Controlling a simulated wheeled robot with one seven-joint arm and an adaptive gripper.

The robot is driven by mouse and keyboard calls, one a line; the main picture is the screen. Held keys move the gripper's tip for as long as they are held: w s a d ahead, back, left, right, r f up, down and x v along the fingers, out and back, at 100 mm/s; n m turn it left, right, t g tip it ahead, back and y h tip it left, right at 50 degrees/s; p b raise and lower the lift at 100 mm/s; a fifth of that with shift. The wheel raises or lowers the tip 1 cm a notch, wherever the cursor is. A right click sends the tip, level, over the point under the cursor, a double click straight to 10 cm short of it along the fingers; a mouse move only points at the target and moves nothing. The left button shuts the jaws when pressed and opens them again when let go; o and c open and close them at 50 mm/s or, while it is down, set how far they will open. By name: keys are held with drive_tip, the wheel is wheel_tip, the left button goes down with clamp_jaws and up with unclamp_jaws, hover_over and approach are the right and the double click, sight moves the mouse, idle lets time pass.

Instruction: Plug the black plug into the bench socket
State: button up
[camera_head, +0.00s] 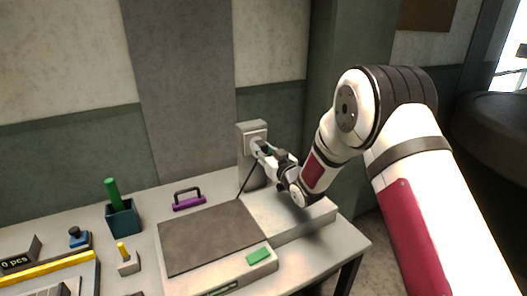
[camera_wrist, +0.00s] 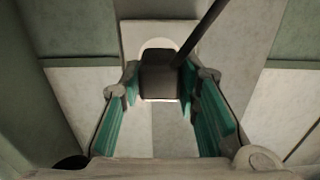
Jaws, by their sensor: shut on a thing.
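The black plug (camera_wrist: 160,82) sits between the fingertips of my gripper (camera_wrist: 159,76) in the wrist view, with its dark cord (camera_wrist: 207,30) running up and right. My gripper is shut on it. The bench socket (camera_head: 247,130) is a pale box with a white plate on a post at the back of the bench. It also shows behind the plug in the wrist view (camera_wrist: 133,34). In the head view my gripper (camera_head: 258,149) is right at the socket's face, and the plug is mostly hidden there. I cannot tell whether its pins are in.
A grey-topped machine (camera_head: 210,238) with a green button (camera_head: 259,256) stands in front of the socket. The cord (camera_head: 246,179) hangs down near the post.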

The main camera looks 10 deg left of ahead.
drive_tip(key=shift+w+a+b, duration=0.25)
drive_tip(key=shift+w+b, duration=0.2)
drive_tip(key=o, duration=1.2)
drive_tip(key=shift+c, duration=0.2)
drive_tip(key=v, duration=1.2)
